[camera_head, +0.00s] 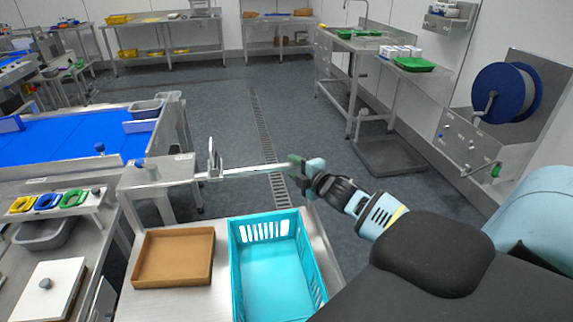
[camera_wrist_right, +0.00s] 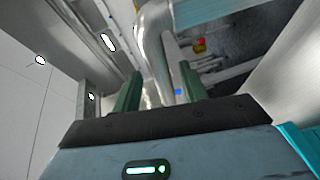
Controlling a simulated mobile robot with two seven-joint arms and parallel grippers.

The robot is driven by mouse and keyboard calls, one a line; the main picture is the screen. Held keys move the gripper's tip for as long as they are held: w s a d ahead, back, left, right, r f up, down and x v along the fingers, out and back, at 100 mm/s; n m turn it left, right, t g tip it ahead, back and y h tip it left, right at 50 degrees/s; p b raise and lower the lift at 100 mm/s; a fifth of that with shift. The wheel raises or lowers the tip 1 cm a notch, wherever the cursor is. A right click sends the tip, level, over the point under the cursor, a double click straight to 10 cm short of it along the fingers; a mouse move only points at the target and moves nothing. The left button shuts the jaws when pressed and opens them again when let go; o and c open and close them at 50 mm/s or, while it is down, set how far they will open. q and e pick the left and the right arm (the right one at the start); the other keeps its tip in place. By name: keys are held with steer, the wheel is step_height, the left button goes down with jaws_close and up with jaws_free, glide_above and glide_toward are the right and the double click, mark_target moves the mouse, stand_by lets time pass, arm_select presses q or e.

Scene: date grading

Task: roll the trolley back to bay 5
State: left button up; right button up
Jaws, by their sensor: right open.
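The steel trolley top (camera_head: 323,250) lies at the bottom of the head view, bearing a turquoise crate and a brown tray. A thin steel bar (camera_head: 250,169), apparently its handle, runs across beyond the crate. My right gripper (camera_head: 295,163) is at the bar's right end. In the right wrist view the green fingers of my right gripper (camera_wrist_right: 160,90) stand apart, with a bent metal tube (camera_wrist_right: 155,50) showing between them. I cannot tell whether the fingers touch it. My left gripper is out of view. No bay number is legible.
The turquoise crate (camera_head: 236,270) and brown tray (camera_head: 174,284) look empty. A blue-topped sorting table (camera_head: 80,135) and a steel bench stand left. A hose reel (camera_head: 500,90) hangs on the right wall. Grey floor (camera_head: 225,120) with a drain strip is open beyond the bar.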

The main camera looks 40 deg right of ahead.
mark_target(288, 164)
steer(key=shift+w+d+f, duration=0.1)
steer(key=shift+w+f, duration=0.15)
steer(key=shift+w, duration=0.8)
steer(key=shift+w+d+f, duration=0.1)
steer(key=shift+w+f, duration=0.1)
steer(key=shift+w, duration=0.85)
jaws_close()
